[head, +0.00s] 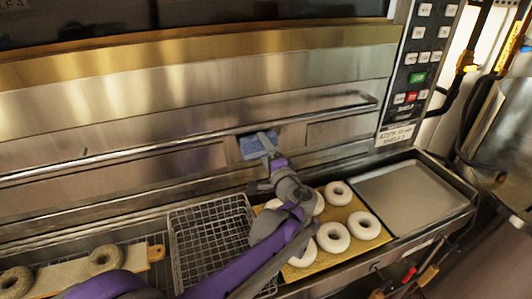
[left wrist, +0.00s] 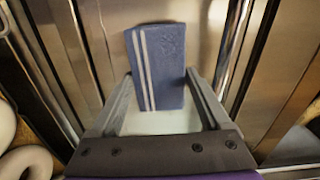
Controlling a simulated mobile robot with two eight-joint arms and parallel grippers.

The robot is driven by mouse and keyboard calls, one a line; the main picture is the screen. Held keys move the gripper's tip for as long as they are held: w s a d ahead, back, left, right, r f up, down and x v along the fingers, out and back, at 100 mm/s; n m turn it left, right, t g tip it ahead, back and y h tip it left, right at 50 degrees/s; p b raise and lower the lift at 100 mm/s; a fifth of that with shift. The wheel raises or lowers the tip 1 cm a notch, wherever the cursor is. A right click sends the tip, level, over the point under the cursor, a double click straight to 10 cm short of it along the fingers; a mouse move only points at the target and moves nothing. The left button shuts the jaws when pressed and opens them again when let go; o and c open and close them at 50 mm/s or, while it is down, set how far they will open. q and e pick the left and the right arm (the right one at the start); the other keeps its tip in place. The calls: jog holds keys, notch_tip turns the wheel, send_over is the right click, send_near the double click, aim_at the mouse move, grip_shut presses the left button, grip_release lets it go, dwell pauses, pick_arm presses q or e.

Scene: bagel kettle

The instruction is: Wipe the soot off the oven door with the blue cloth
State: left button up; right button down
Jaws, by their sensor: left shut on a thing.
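The blue cloth (head: 250,147) is in my left gripper (head: 268,145), at the steel oven front just below the long handle bar (head: 320,106). In the left wrist view the cloth (left wrist: 157,65), with pale stripes, is between the two fingers of my left gripper (left wrist: 165,95), which is shut on it. I cannot tell whether the cloth touches the steel. The oven door (head: 200,85) is brushed steel with brownish reflections. I cannot clearly make out soot; some may be hidden behind the cloth and gripper. My right gripper is not in view.
Below the door a counter holds a wire basket (head: 190,232), a board with several white rings (head: 333,237), an empty metal tray (head: 400,192) and seeded bagels (head: 104,259) at left. A control panel (head: 416,70) is right of the door. My left arm reaches over the basket and board.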

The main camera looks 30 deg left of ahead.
aim_at(290, 132)
pick_arm(q)
jog(key=shift+x, duration=1)
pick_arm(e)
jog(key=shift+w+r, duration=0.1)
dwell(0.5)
pick_arm(q)
jog(key=shift+w+d+p, duration=0.25)
jog(key=shift+w+d, duration=1)
jog(key=shift+w, duration=0.2)
jog(key=shift+w+d+p, duration=0.25)
jog(key=shift+w+d, duration=0.95)
jog(key=shift+w, duration=0.2)
jog(key=shift+w+d, duration=0.45)
jog(key=shift+w+d+p, duration=0.3)
jog(key=shift+w+d, duration=0.45)
jog(key=shift+w, duration=0.15)
jog(key=shift+a, duration=0.1)
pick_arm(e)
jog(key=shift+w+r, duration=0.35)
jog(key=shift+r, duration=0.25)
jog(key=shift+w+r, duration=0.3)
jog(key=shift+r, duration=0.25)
pick_arm(q)
jog(key=shift+s, duration=0.1)
